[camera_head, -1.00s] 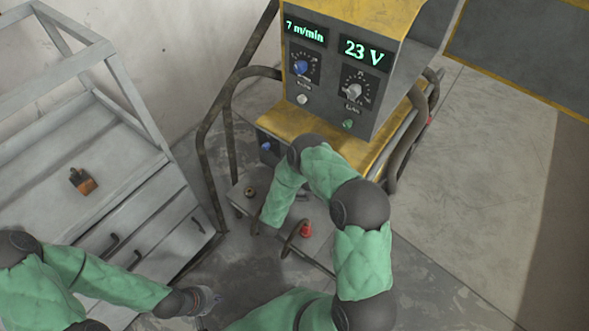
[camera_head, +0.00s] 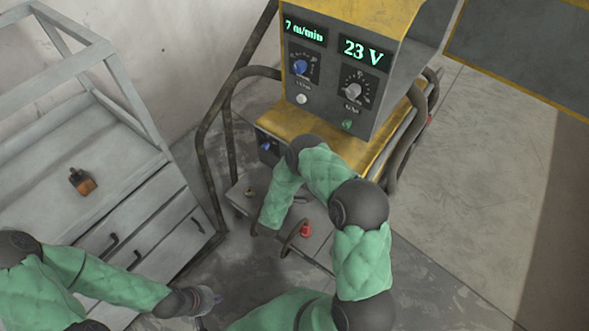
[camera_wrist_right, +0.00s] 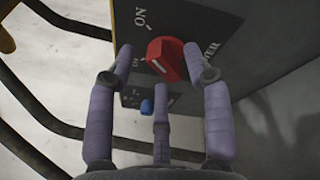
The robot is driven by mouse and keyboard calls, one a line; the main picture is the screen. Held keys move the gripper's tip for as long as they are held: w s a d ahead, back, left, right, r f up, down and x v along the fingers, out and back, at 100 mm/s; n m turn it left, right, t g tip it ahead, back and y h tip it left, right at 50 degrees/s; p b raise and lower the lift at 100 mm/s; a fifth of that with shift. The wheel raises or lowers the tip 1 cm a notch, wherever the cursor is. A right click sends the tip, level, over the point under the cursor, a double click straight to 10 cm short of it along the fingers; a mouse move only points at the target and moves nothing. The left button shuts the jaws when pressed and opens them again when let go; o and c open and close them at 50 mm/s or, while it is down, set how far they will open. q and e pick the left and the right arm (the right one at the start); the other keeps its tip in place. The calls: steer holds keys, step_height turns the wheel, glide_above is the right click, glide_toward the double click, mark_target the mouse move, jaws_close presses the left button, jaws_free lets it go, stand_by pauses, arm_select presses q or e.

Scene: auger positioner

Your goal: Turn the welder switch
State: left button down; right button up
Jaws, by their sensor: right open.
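The red welder switch (camera_wrist_right: 168,60) sits on a dark panel in the right wrist view. An "ON" label is above it, and a partly hidden label is to its left. The switch's white mark points left towards that partly hidden label. My right gripper (camera_wrist_right: 160,66) is open, with a finger on either side of the switch and a third below it. I cannot tell whether the fingers touch it. In the head view the right gripper and the switch are hidden. My left gripper (camera_head: 206,300) hangs low near the drawers, too dim to tell its state.
The welder (camera_head: 330,95) shows "7 m/min" and "23 V" above two knobs. Bent tube rails (camera_head: 205,140) flank it. A blue knob (camera_wrist_right: 147,106) is below the switch. A grey drawer cabinet (camera_head: 150,215) stands left, with a small orange-and-black object (camera_head: 82,181) on top. Floor at right is clear.

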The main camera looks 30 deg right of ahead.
steer(key=v, duration=1.1)
steer(key=shift+s, duration=0.2)
steer(key=shift+a, duration=0.15)
